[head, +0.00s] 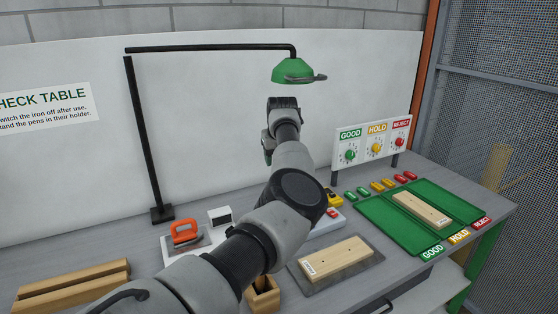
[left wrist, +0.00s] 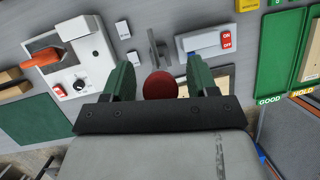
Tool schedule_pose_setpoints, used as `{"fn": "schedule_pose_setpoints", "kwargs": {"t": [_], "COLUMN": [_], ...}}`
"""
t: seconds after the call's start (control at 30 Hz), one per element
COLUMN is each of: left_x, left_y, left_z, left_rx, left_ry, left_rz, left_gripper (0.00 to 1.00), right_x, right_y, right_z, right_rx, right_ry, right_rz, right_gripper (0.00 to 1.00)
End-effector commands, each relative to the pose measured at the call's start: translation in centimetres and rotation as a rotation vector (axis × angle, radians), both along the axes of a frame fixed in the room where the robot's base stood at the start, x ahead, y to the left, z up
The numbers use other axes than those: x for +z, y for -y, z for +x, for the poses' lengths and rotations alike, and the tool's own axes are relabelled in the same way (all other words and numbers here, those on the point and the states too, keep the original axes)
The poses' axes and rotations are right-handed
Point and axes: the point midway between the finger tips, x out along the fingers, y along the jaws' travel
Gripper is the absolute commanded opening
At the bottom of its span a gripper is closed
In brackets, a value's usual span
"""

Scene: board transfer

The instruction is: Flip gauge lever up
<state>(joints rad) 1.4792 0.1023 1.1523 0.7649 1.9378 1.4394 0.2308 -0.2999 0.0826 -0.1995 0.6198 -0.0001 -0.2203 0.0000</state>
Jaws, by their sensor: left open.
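My left gripper (head: 268,146) is raised above the middle of the bench in the head view, below the green lamp. In the left wrist view its two green fingers (left wrist: 160,85) stand apart, open. A dark red round knob (left wrist: 160,85) shows between them, with no clear contact. It looks like the end of the gauge lever, but its lower part is hidden by the gripper body. Just beyond it is a grey upright stand (left wrist: 156,46). My arm hides this spot in the head view, and I cannot tell the lever's angle. My right gripper is not in view.
A green lamp (head: 292,71) hangs near my arm. A wooden board on a grey plate (head: 363,279) and a green tray (head: 375,216) lie to the right. An orange-handled iron (head: 185,232) is left. A device with a red ON/OFF switch (left wrist: 227,40) is beside the stand.

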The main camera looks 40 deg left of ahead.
Motion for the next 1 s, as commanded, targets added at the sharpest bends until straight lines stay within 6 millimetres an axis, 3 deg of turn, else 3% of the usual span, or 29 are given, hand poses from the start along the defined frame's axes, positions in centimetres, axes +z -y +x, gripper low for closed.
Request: {"fn": "schedule_pose_setpoints", "kwargs": {"t": [0.2,0.4,1.0], "left_x": [3.3,5.5,6.0], "left_y": [1.0,1.6,1.6], "left_z": [-0.8,-1.3,-1.4], "left_rx": [0.0,-0.001,-0.001], "left_ry": [0.005,0.001,0.0], "left_rz": [0.002,0.001,0.0], "left_gripper": [0.58,0.58,0.58], "right_x": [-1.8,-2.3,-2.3], "right_y": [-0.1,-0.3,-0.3], "right_z": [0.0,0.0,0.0], "right_rx": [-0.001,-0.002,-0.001], "right_ry": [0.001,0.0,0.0], "right_rz": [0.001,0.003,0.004], "right_gripper": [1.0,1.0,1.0]}}
